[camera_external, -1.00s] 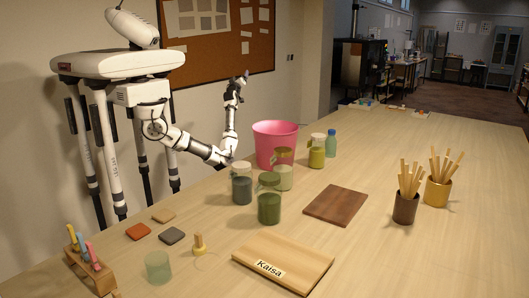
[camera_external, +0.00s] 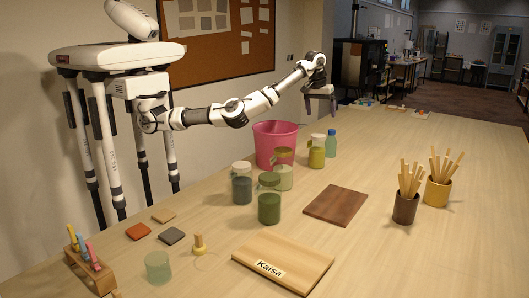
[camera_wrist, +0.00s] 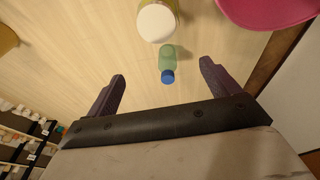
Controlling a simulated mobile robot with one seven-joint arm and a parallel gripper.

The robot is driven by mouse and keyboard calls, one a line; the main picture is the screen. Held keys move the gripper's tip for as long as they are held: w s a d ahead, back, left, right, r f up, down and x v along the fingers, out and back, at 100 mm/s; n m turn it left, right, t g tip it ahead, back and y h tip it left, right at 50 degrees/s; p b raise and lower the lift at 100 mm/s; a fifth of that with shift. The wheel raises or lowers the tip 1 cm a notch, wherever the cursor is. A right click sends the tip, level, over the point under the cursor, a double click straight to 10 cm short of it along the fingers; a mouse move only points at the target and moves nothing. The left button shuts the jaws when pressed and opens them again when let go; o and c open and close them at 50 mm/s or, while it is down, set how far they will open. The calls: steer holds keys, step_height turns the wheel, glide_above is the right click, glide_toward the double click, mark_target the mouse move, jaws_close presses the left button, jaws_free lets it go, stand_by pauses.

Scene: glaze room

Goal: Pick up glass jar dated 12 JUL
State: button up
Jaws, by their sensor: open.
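Several lidded glass jars stand on the table: a dark grey-blue one (camera_external: 241,188), a dark green one (camera_external: 269,206), a pale green one (camera_external: 284,179) and an olive-yellow one (camera_external: 317,156). No date is legible on any jar, so I cannot tell which is 12 JUL. My gripper (camera_external: 321,110) is open and empty, pointing down, high above the table near the olive-yellow jar. In the wrist view, a white-lidded jar (camera_wrist: 157,23) is at the top, beyond the open fingers of my gripper (camera_wrist: 162,72).
A small green bottle with a blue cap (camera_external: 331,147) stands beside the olive-yellow jar; it shows between the fingers in the wrist view (camera_wrist: 168,56). A pink bucket (camera_external: 275,140) stands behind the jars. A brown board (camera_external: 336,205) lies in front; stick-filled cups (camera_external: 405,208) stand right.

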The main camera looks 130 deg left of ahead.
mark_target(318, 135)
steer(key=d, duration=0.3)
steer(key=shift+w+d+f+m+g+h, duration=0.3)
steer(key=shift+w+d+f+m+g, duration=0.05)
steer(key=shift+f+m+g, duration=0.05)
steer(key=f, duration=0.4)
steer(key=a+f, duration=0.1)
steer(key=f, duration=0.2)
steer(key=shift+s+a+f+p, duration=0.15)
steer(key=shift+f+p, duration=0.3)
steer(key=shift+f, duration=0.6)
steer(key=shift+w+a+f+p, duration=0.1)
steer(key=shift+a+f+p, duration=0.3)
steer(key=shift+f, duration=0.6)
steer(key=shift+s+a+f+p, duration=0.1)
steer(key=shift+f+p, duration=0.45)
steer(key=shift+f, duration=0.5)
steer(key=shift+r, duration=0.1)
jaws_close()
